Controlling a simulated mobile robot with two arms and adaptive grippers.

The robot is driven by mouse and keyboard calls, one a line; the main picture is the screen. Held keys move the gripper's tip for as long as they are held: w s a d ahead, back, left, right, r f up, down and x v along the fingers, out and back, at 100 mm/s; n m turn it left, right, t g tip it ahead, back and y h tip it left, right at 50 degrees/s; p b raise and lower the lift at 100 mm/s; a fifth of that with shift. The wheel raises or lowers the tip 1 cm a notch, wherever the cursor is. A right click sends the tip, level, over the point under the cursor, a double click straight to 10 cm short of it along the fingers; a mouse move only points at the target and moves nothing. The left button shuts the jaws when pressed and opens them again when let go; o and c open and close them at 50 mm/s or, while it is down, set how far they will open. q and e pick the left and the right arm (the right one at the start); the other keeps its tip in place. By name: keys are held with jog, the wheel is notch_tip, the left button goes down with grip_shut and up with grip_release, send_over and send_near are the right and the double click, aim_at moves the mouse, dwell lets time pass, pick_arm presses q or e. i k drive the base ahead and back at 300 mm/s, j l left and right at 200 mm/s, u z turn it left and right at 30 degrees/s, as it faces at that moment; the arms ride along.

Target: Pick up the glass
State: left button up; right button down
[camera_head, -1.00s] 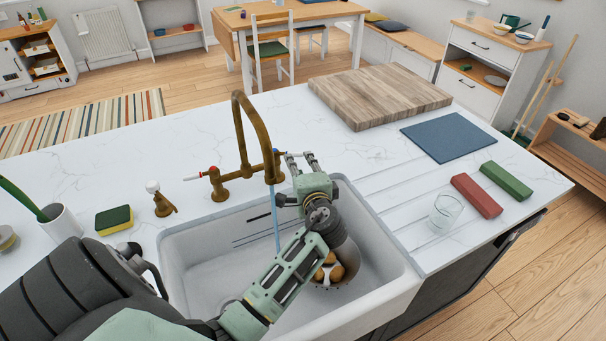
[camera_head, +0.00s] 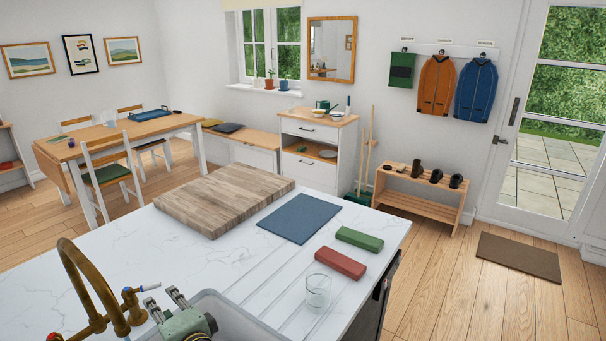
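The glass (camera_head: 318,291) is a clear, empty-looking tumbler. It stands upright on the white grooved worktop, right of the sink, in front of the red block. My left gripper (camera_head: 166,299) is at the lower left, beside the brass tap (camera_head: 91,284) and by the sink's back rim. Its two fingers point away from me, with a gap between them and nothing seen in it. It is well to the left of the glass and apart from it. My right gripper is not in view.
A red block (camera_head: 340,262) and a green block (camera_head: 359,238) lie behind the glass. A blue mat (camera_head: 299,218) and a wooden board (camera_head: 224,198) lie farther back. The sink rim (camera_head: 240,319) lies between my gripper and the glass. The worktop's right edge is close to the glass.

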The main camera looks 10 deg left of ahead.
aim_at(318, 291)
jog(key=k+l, duration=0.2)
jog(key=l, duration=0.15)
jog(key=k+l, duration=0.15)
jog(key=l, duration=0.2)
jog(key=k+l, duration=0.2)
jog(key=l, duration=0.15)
jog(key=k+l, duration=0.2)
jog(key=l, duration=0.15)
jog(key=k+l, duration=0.2)
jog(key=l, duration=0.15)
